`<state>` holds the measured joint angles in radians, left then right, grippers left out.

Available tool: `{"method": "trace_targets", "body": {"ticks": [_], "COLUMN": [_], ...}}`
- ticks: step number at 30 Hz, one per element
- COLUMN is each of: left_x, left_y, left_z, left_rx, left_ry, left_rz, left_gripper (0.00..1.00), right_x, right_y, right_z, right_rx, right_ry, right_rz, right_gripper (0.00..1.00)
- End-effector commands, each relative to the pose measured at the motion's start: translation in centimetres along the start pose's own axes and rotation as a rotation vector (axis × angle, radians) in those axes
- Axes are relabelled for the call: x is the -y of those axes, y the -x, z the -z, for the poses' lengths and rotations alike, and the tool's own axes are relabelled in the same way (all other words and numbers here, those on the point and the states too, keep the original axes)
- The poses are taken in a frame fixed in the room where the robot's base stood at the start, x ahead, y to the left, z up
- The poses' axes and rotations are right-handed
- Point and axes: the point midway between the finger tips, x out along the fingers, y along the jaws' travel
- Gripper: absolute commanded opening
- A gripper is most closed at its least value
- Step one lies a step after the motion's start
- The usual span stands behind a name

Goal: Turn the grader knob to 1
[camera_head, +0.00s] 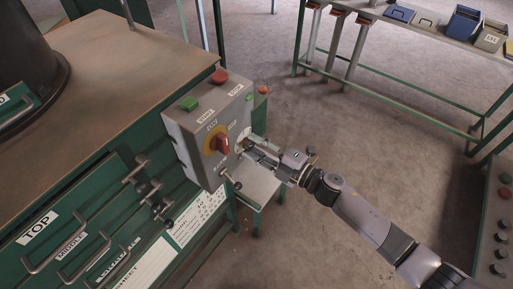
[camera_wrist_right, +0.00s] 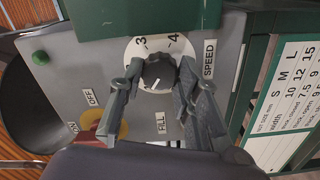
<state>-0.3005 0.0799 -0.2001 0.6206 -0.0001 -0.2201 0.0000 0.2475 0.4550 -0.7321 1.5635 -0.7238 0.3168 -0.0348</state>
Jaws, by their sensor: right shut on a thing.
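A black knob (camera_wrist_right: 158,72) on a white dial (camera_wrist_right: 134,50) shows in the right wrist view. The figures 3 and 4 can be read at the dial's upper edge; the other figures are hidden. A light mark on the knob points toward its lower left. The word SPEED stands beside the dial. My right gripper (camera_wrist_right: 157,88) is shut on this knob, one finger on each side. In the head view, my right gripper (camera_head: 249,149) reaches the right part of the grey control box (camera_head: 180,135) and covers most of the dial. My left gripper is not in view.
The box also carries a red-and-yellow rotary switch (camera_head: 221,144), a green button (camera_head: 189,103) and a red button (camera_head: 219,76). Green drawers with handles (camera_head: 70,255) lie left. A shelf with bins (camera_head: 463,22) stands at the far right. Floor between is clear.

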Motion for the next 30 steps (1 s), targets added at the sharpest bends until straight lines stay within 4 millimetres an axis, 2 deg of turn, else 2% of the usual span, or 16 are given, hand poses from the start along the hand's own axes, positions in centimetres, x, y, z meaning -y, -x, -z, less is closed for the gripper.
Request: {"method": "trace_targets", "body": {"ticks": [20,21,30], "left_x": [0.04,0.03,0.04], "left_y": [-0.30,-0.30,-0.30], "left_z": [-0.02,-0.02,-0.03], "left_rx": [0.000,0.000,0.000], "left_ry": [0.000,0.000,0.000], "left_rz": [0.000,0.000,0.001], "left_gripper": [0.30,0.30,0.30], "right_x": [0.09,0.09,0.05], "right_y": [0.04,0.04,0.03], "right_z": [-0.02,-0.02,-0.02], "right_rx": [0.000,0.000,0.000], "right_ry": [0.063,0.063,0.063], "right_rz": [0.002,0.002,0.001], "right_gripper": [0.03,0.32,0.51]}}
